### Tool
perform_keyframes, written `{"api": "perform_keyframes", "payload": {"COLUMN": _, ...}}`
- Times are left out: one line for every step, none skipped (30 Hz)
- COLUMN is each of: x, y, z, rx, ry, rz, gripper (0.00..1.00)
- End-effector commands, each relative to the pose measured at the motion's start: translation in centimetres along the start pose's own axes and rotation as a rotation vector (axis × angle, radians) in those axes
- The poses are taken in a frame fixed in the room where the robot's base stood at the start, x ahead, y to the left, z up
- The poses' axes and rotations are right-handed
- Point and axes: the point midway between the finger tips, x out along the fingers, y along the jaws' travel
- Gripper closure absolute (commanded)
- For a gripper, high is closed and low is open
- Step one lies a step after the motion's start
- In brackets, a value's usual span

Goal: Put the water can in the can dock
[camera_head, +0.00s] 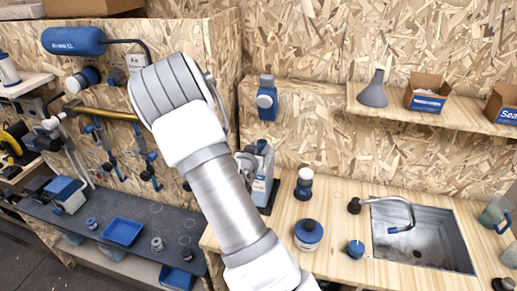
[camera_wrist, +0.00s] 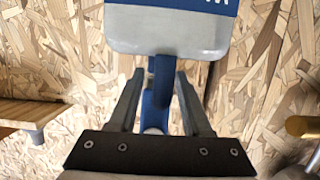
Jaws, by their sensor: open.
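The water can (camera_wrist: 170,33) fills the top middle of the wrist view: a pale grey body with a blue label band cut off by the edge. Its blue handle (camera_wrist: 160,85) hangs down between the two fingers of my open gripper (camera_wrist: 161,76). A gap shows beside the handle; I cannot tell if a finger touches it. I cannot identify the can dock with certainty.
The wooden counter (camera_head: 335,193) carries a round blue-topped pot (camera_head: 308,235), a small blue jar (camera_head: 356,249) and a sink (camera_head: 425,240). A dark bench (camera_head: 75,218) with a blue tray (camera_head: 123,231) lies left. A chipboard wall stands behind; a shelf (camera_head: 465,116) holds boxes at right.

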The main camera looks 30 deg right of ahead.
Motion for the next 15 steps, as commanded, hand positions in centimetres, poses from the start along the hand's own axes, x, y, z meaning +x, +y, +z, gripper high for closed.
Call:
{"api": "perform_keyframes", "payload": {"x": 0.0, "y": 0.0, "z": -0.1, "rx": 0.0, "ry": 0.0, "rz": 0.0, "gripper": 0.51}}
{"api": "perform_keyframes", "payload": {"x": -0.1, "y": 0.0, "z": -0.3, "rx": 0.0, "ry": 0.0, "rz": 0.0, "gripper": 0.51}}
{"api": "perform_keyframes", "payload": {"x": -0.1, "y": 0.0, "z": -0.5, "rx": 0.0, "ry": 0.0, "rz": 0.0, "gripper": 0.51}}
{"api": "perform_keyframes", "payload": {"x": -0.3, "y": -0.1, "z": -0.4, "rx": 0.0, "ry": 0.0, "rz": -0.001, "gripper": 0.51}}
{"api": "perform_keyframes", "payload": {"x": -0.8, "y": -0.1, "z": -0.2, "rx": 0.001, "ry": 0.0, "rz": -0.002, "gripper": 0.51}}
{"api": "perform_keyframes", "payload": {"x": -1.4, "y": -0.2, "z": -0.2, "rx": 0.001, "ry": 0.0, "rz": -0.003, "gripper": 0.51}}
{"api": "perform_keyframes", "payload": {"x": -1.9, "y": -0.1, "z": -0.2, "rx": 0.001, "ry": 0.0, "rz": -0.003, "gripper": 0.51}}
{"api": "perform_keyframes", "payload": {"x": -2.5, "y": -0.2, "z": -0.2, "rx": 0.001, "ry": 0.0, "rz": -0.004, "gripper": 0.51}}
{"api": "perform_keyframes", "payload": {"x": -3.3, "y": -0.1, "z": -0.1, "rx": 0.001, "ry": -0.001, "rz": -0.004, "gripper": 0.51}}
{"api": "perform_keyframes", "payload": {"x": -4.0, "y": -0.1, "z": -0.1, "rx": 0.001, "ry": -0.001, "rz": -0.003, "gripper": 0.51}}
{"api": "perform_keyframes", "payload": {"x": -4.7, "y": -0.2, "z": -0.2, "rx": 0.002, "ry": 0.0, "rz": -0.005, "gripper": 0.51}}
{"api": "perform_keyframes", "payload": {"x": -5.5, "y": -0.1, "z": -0.2, "rx": 0.002, "ry": 0.0, "rz": -0.004, "gripper": 0.51}}
{"api": "perform_keyframes", "payload": {"x": -6.2, "y": -0.1, "z": -0.2, "rx": 0.002, "ry": 0.0, "rz": -0.004, "gripper": 0.51}}
{"api": "perform_keyframes", "payload": {"x": -6.8, "y": -0.1, "z": -0.2, "rx": 0.0, "ry": 0.0, "rz": -0.004, "gripper": 0.51}}
{"api": "perform_keyframes", "payload": {"x": -7.6, "y": -0.2, "z": -0.2, "rx": 0.002, "ry": 0.0, "rz": -0.004, "gripper": 0.51}}
